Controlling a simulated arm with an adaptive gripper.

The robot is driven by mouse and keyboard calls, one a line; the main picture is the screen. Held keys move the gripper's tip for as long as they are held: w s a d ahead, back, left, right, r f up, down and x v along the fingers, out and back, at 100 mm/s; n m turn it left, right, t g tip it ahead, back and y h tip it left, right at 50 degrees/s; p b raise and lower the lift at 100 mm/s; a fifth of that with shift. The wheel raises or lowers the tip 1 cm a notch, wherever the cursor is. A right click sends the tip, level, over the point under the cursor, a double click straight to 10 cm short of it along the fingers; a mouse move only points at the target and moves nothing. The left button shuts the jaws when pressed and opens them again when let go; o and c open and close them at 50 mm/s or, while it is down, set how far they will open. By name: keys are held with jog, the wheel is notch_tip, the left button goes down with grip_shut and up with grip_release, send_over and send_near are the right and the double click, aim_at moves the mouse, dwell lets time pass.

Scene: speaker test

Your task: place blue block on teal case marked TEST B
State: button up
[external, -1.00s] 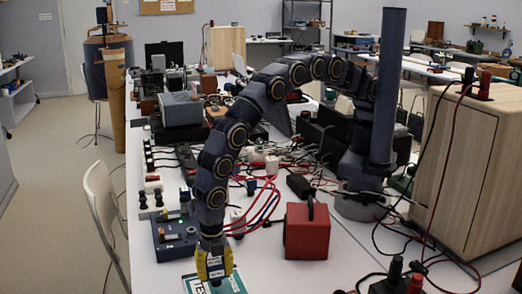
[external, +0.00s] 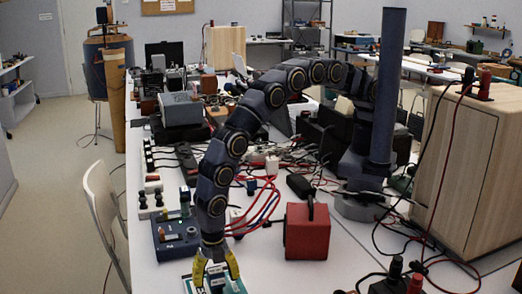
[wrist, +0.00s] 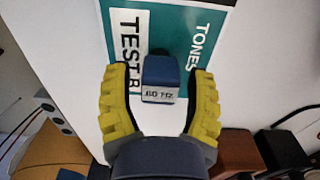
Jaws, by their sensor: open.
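The case's lower part is partly hidden by the block and my fingers. My gripper (wrist: 158,72) is open, with one yellow finger on each side of the block and a gap on both sides. In the external view my gripper (external: 217,276) is low over the case at the table's front edge.
A blue control box (external: 176,240) stands just left of my gripper. A red box (external: 307,232) with a handle stands to the right, with red and blue cables behind. Bare white table lies between my gripper and the red box.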

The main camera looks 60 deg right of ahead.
aim_at(216, 270)
notch_tip(216, 270, up, 12)
jog(key=w+d+r+m, duration=0.3)
jog(key=d+r+m, duration=0.1)
jog(key=d, duration=0.5)
jog(key=w+d+r+m, duration=0.3)
jog(key=d+r+m, duration=0.2)
jog(key=d, duration=0.4)
jog(key=w+d+r+m, duration=0.3)
jog(key=d+r+m, duration=0.1)
jog(key=d, duration=0.6)
jog(key=s+d+r+m+g, duration=0.1)
jog(key=s+d+r+m, duration=0.1)
jog(key=s+d+m, duration=1.2)
jog(key=s+d, duration=0.3)
jog(key=d, duration=0.2)
jog(key=shift+s+d+r+g, duration=0.2)
jog(key=shift+s+d+g, duration=0.1)
